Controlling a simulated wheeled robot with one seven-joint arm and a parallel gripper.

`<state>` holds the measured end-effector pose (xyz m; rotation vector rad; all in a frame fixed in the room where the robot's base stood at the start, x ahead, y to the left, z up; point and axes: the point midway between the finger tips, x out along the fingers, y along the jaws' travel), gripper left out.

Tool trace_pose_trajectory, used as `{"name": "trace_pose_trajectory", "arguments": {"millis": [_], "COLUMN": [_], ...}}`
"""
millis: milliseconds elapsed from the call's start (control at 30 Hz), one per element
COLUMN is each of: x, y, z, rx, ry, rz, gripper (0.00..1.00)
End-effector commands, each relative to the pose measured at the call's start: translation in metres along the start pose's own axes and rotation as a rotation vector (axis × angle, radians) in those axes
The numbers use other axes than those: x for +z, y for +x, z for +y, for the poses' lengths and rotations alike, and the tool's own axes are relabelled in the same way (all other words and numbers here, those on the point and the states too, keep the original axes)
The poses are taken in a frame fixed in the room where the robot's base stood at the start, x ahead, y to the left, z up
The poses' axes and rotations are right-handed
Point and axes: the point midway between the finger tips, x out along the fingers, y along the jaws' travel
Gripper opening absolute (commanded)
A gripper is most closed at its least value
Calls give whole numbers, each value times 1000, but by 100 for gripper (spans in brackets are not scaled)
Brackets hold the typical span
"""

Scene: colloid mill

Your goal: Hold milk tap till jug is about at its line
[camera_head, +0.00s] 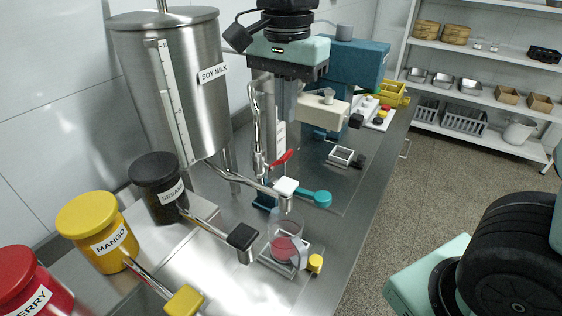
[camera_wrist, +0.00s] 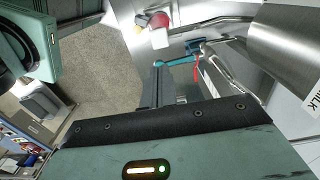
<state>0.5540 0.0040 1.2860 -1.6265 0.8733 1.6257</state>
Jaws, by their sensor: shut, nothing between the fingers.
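The steel SOY MILK tank (camera_head: 190,85) stands at the back left. Its pipe runs forward to the milk tap, which has a white square pad (camera_head: 285,187). The clear jug (camera_head: 285,243) stands upright below the tap with pinkish-red contents in its lower part; its line is too small to make out. The jug also shows at the top of the wrist view (camera_wrist: 158,32). My gripper (camera_head: 286,118) is shut and empty, pointing down above and behind the tap, apart from the pad. In the wrist view its fingers (camera_wrist: 158,72) point toward the counter.
A chrome faucet (camera_head: 257,130) with a red lever (camera_head: 282,159) and a teal paddle (camera_head: 316,197) are close to the tap. Black SESAME (camera_head: 160,187), yellow MANGO (camera_head: 97,230) and red (camera_head: 28,282) canisters with their own taps line the left. A yellow knob (camera_head: 315,263) is beside the jug.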

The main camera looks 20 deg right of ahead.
Motion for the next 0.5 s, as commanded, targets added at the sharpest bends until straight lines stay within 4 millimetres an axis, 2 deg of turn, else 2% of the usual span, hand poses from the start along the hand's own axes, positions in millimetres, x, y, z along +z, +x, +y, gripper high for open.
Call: {"name": "trace_pose_trajectory", "arguments": {"millis": [267, 367, 500], "x": [1, 1, 1], "y": [7, 19, 46], "z": [0, 1, 1], "rx": [3, 4, 7], "ry": [-3, -3, -4], "rz": [-1, -2, -2], "gripper": [0, 0, 0]}}
